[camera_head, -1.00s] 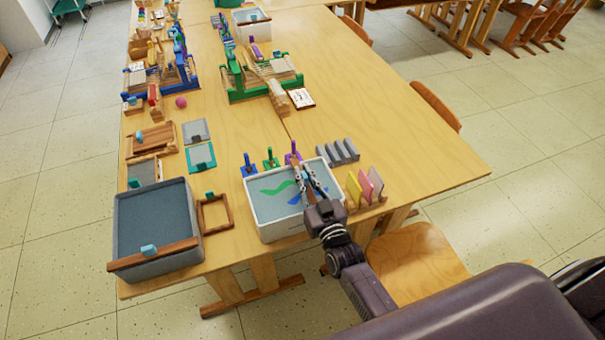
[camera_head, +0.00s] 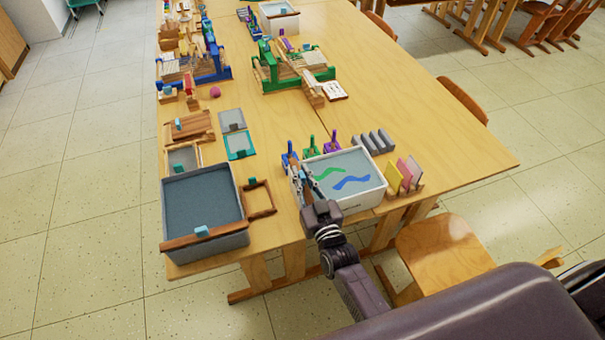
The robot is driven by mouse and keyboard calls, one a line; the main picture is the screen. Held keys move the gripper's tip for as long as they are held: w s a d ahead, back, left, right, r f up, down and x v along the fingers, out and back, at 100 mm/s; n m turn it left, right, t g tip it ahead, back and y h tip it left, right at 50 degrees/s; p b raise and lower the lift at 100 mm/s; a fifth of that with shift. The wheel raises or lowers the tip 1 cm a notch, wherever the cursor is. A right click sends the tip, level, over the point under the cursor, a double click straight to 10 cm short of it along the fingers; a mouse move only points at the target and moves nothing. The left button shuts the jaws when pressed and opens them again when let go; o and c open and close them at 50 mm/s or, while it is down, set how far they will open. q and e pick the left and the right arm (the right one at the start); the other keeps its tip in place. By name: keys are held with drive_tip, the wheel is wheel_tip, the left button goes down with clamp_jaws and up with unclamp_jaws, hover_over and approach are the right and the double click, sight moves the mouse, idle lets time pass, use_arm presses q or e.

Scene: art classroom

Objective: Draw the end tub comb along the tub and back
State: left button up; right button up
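A white tub (camera_head: 366,198) with grey-blue liquid and wavy green and blue streaks stands near the table's front edge. My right gripper (camera_head: 303,174) is low at the tub's left end, its two fingers pointing away from me. Something brown and pale blue shows by the fingers, perhaps a comb, but it is mostly hidden. I cannot tell whether the fingers hold it. A larger grey tub (camera_head: 236,240) stands left, with a wooden comb (camera_head: 180,243) with a light-blue handle across its front end. My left gripper is not in view.
A brown frame (camera_head: 271,199) lies between the tubs. Blue, green and purple handled tools (camera_head: 310,147) stand behind the white tub. A grey ridged block (camera_head: 373,141) and a rack of coloured plates (camera_head: 405,174) are to its right. The table's right part is bare.

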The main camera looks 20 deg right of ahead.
drive_tip(key=o, duration=0.4)
drive_tip(key=shift+s+a, duration=0.1)
drive_tip(key=shift+a, duration=0.2)
drive_tip(key=shift+o, duration=0.2)
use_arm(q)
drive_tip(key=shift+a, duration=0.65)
use_arm(e)
drive_tip(key=s, duration=1.2)
drive_tip(key=shift+d, duration=0.2)
